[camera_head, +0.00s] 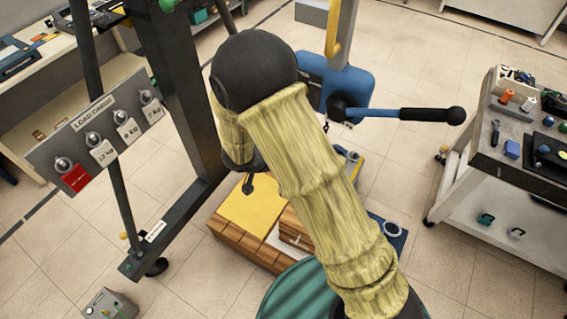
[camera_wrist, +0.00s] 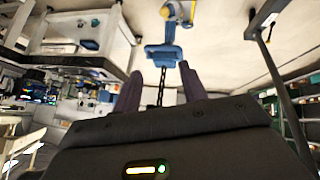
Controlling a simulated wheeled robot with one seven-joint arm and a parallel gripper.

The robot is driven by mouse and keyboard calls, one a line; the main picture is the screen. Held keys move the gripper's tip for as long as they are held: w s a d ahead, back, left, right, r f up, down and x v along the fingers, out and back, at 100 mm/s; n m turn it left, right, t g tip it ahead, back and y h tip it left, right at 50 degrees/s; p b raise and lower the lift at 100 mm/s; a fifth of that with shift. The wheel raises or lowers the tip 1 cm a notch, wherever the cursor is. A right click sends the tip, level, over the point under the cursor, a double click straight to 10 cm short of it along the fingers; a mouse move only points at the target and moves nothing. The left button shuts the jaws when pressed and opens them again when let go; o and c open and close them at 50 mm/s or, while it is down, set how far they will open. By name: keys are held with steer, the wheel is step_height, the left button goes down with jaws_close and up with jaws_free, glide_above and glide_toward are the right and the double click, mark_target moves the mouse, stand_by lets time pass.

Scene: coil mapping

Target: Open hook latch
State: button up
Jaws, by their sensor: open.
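My gripper (camera_wrist: 160,76) shows in the wrist view with its two dark fingers apart. A dark chain (camera_wrist: 161,92) hangs between the fingers in the picture, below a blue hoist body (camera_wrist: 163,54); I cannot tell how far beyond the fingers it is. In the head view a blue hoist body (camera_head: 347,83) with a black-knobbed lever stands behind my arm. My sleeved arm hides much of the middle there, and my gripper cannot be made out. A small dark shape (camera_head: 248,184) shows over the yellow pad; I cannot tell whether it is the hook. The latch cannot be made out.
A yellow pad (camera_head: 256,204) on wooden blocks (camera_head: 243,244) sits low in the middle. A load chart panel (camera_head: 107,125) on a dark frame stands left. A tool cart (camera_head: 480,180) stands right, with open tiled floor between it and the blocks.

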steer(key=shift+w, duration=0.1)
stand_by(0.3)
steer(key=w+d+r+n+t+y+b, duration=0.1)
steer(key=w+d+r+n+y+b, duration=0.1)
steer(key=d+r+y, duration=0.35)
steer(key=s+d+r+n+g+b, duration=0.1)
steer(key=s+d, duration=0.3)
steer(key=s, duration=0.3)
steer(key=s+d+r+n+g+b, duration=0.1)
steer(key=s+d+r+g, duration=0.1)
steer(key=s+d, duration=0.3)
steer(key=s, duration=0.3)
steer(key=shift+d+r+n+g, duration=0.2)
steer(key=shift+n+g, duration=0.1)
steer(key=shift+n, duration=0.1)
steer(key=shift+a+y, duration=0.1)
steer(key=shift+y, duration=0.15)
jaws_close()
steer(key=shift+w, duration=0.1)
